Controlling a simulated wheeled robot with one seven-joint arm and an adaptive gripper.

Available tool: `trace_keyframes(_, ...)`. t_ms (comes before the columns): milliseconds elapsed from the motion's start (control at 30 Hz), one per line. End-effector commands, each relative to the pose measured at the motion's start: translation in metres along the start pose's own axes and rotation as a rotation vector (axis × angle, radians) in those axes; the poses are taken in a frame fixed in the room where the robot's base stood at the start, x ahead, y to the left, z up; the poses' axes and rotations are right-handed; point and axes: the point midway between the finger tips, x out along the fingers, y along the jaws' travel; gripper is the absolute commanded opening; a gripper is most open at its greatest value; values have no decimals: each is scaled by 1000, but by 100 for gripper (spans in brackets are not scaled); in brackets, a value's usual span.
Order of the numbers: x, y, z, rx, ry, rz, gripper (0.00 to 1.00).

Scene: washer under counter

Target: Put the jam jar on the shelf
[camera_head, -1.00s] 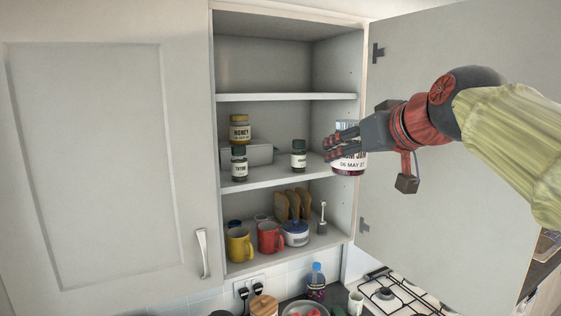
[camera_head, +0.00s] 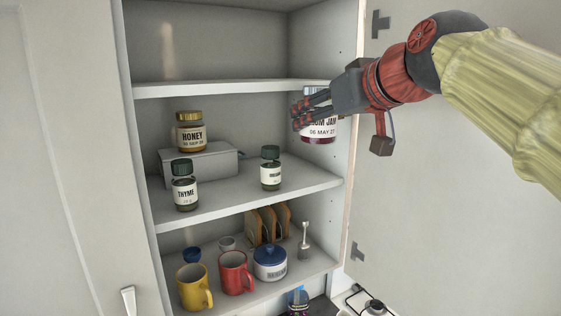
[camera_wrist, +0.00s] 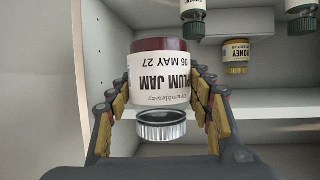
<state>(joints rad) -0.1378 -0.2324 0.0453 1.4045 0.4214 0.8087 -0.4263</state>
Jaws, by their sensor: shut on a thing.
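The plum jam jar (camera_head: 321,131) has a white label and dark red contents. My gripper (camera_head: 308,111) is shut on it at the right side of the open cupboard, above the level of the middle shelf (camera_head: 225,205). In the wrist view the jam jar (camera_wrist: 158,72) sits between both fingers, and its label and silver lid (camera_wrist: 161,125) appear upside down. In the head view my fingers hide part of the jar. I cannot tell how far inside the cupboard it is.
On the middle shelf stand a thyme jar (camera_head: 184,188), another green-lidded jar (camera_head: 271,170), and a honey jar (camera_head: 190,134) on a grey box (camera_head: 215,165). The shelf's front right is clear. Mugs (camera_head: 234,273) stand below. The open door (camera_head: 440,220) is at right.

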Motion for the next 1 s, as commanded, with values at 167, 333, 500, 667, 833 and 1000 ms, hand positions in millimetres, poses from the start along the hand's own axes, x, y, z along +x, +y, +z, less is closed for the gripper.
trace_keyframes(167, 44, 4, 1, 2, -5, -1, 8)
trace_keyframes(333, 81, 8, 7, 1, -3, 0, 8)
trace_keyframes(500, 106, 10, 21, 1, -2, 0, 8)
trace_keyframes(667, 115, 11, 25, 1, 1, 1, 8)
trace_keyframes(833, 134, 12, 36, 2, -3, 0, 8)
trace_keyframes(1000, 146, 12, 57, 1, -2, 1, 8)
